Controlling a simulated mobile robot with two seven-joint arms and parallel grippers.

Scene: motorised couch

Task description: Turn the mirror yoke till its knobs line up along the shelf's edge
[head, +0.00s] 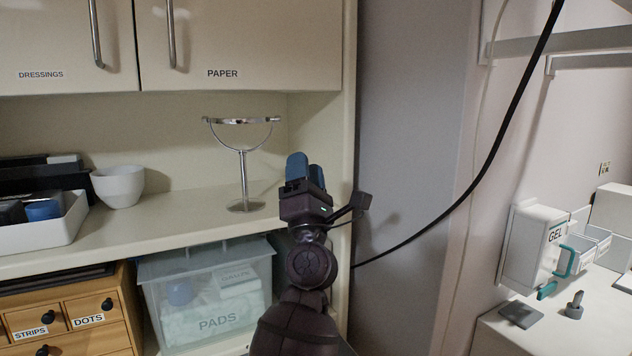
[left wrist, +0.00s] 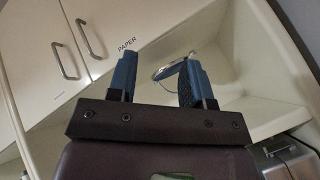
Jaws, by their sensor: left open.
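A metal table mirror (head: 243,121) stands upright on the shelf (head: 180,213), its disc tipped nearly flat. Its U-shaped yoke (head: 263,145) sits on a thin post with a round foot. The yoke's two ends lie left and right in the head view, almost level, while the shelf's front edge slopes up to the right. My left gripper (head: 305,168) is open and empty, to the right of the mirror and apart from it. In the left wrist view the mirror (left wrist: 170,71) shows beyond the blue fingers (left wrist: 157,76), partly hidden by the right-hand one. My right gripper is out of view.
Cupboards (head: 240,48) hang above the shelf. A white bowl (head: 119,186) and a white tray (head: 60,232) stand left of the mirror. A clear PADS bin (head: 205,295) and a wooden drawer unit (head: 95,308) are below. The cabinet's side panel (head: 346,120) rises close to my gripper.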

